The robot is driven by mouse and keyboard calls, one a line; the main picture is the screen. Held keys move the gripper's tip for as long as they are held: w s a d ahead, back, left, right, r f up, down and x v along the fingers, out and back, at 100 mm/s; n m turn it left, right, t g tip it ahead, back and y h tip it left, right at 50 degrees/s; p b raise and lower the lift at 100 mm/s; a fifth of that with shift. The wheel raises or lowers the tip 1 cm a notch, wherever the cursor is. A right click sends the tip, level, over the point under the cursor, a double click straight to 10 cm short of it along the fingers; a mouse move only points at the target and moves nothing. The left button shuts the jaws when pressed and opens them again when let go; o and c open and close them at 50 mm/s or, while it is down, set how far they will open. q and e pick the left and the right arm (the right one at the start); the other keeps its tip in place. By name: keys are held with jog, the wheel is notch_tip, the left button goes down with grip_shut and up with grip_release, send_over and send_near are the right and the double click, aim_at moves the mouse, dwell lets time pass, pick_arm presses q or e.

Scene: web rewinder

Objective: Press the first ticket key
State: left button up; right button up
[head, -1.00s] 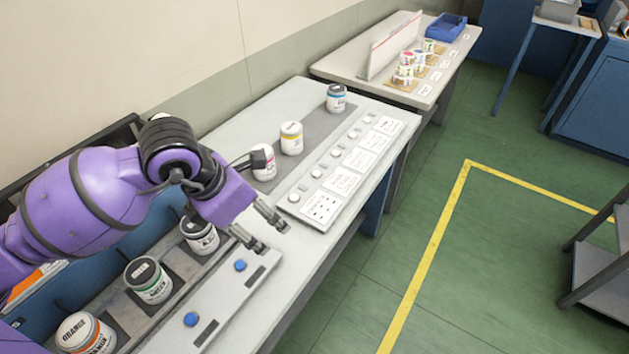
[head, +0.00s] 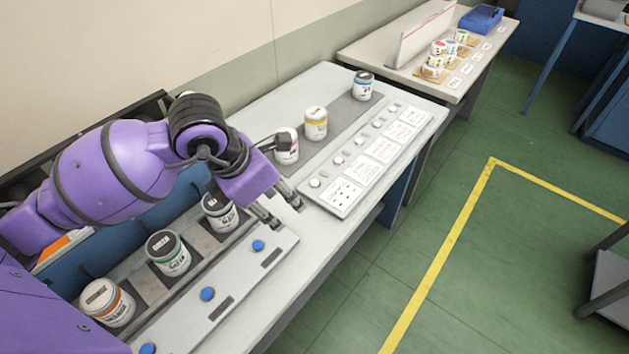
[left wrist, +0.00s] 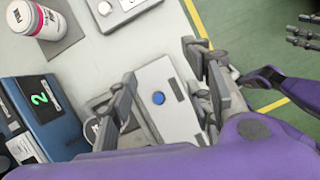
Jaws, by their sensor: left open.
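A panel with white printed cards (head: 382,149) lies on the light table. Small round grey keys run along its left side; the nearest key (head: 315,183) is beside the nearest card (head: 343,194). A second grey panel (head: 228,312) with blue buttons is nearer me; its far blue button (head: 258,245) also shows in the left wrist view (left wrist: 158,98). I cannot read which key is the first ticket key. My left gripper (head: 287,216) is open and empty, between the far blue button and the nearest grey key. My right gripper (left wrist: 305,32) shows small at the wrist view's edge.
Jars with orange (head: 106,303), green (head: 168,254) and black (head: 219,212) labels stand left of the near panel. Pink (head: 287,151), yellow (head: 316,123) and blue (head: 363,86) labelled jars stand on a grey strip.

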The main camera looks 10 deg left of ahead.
pick_arm(q)
grip_shut()
dwell(1.3)
